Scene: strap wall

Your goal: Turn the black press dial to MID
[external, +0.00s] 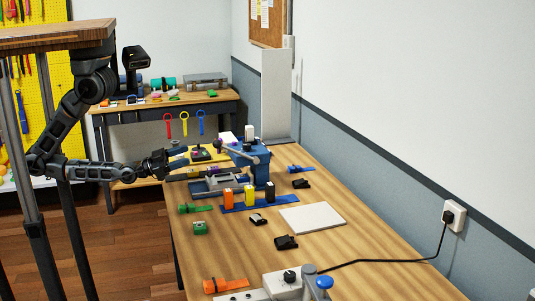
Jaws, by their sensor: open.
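The black press dial (290,276) sits on a pale press body (282,288) at the near end of the bench, in the lower part of the external view. Its setting marks are too small to read, so I cannot tell where it points. A lever with a blue knob (323,283) stands just right of it. My gripper (172,162) is open at the left edge of the bench, well behind and to the left of the dial. It is apart from the dial. Its fingertips are small and hard to tell from the things behind them.
A blue fixture (250,165) with a lever stands by my gripper. Orange, yellow and black blocks stand on a blue strip (262,203). A white plate (312,218), black buckles (286,242) and an orange strap piece (226,284) lie nearer. A black cord (400,260) runs to the wall socket.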

